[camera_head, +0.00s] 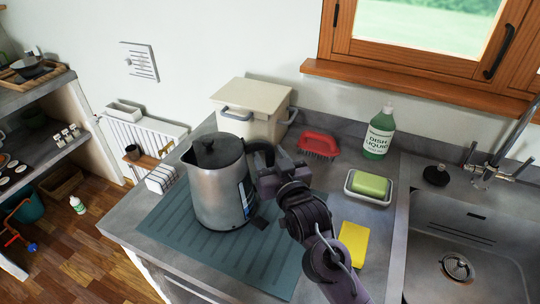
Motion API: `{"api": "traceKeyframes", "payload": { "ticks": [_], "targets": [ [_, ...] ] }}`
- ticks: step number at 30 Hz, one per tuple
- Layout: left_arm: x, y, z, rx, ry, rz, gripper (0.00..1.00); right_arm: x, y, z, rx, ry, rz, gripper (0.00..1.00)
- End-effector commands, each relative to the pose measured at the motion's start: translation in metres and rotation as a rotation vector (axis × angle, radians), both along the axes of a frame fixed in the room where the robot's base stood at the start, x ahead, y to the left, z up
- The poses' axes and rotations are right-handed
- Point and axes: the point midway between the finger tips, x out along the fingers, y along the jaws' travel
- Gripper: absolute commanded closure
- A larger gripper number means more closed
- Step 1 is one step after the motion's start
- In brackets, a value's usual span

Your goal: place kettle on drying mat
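The steel kettle (217,188) with a dark lid stands upright on the blue-grey drying mat (265,262), towards its back left part. Its base appears to touch the mat. My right gripper (264,190) is at the kettle's right side, at its black handle (264,151). The gripper hides the lower part of the handle, and I cannot tell whether its fingers are closed on it. My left gripper is not in view.
A cream bin (252,109) stands behind the kettle. A red brush (318,144), green dish liquid (379,134), a soap dish with green soap (369,187) and a yellow sponge (353,243) lie to the right. The sink (462,240) is at far right.

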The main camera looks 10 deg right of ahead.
Motion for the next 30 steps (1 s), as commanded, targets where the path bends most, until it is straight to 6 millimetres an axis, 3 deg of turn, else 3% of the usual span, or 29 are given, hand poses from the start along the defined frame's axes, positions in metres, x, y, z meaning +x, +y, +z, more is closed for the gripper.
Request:
{"api": "traceKeyframes", "payload": {
  "ticks": [9, 21, 30],
  "targets": [
    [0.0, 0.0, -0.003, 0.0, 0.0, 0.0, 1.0, -0.009, -0.002, -0.001, 0.0, 0.0, -0.001, 0.57],
    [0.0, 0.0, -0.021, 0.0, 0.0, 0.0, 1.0, -0.087, -0.018, -0.003, 0.001, 0.002, -0.001, 0.57],
    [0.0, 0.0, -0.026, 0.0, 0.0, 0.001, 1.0, -0.116, -0.023, -0.001, 0.001, 0.0, -0.001, 0.57]
  ]
}}
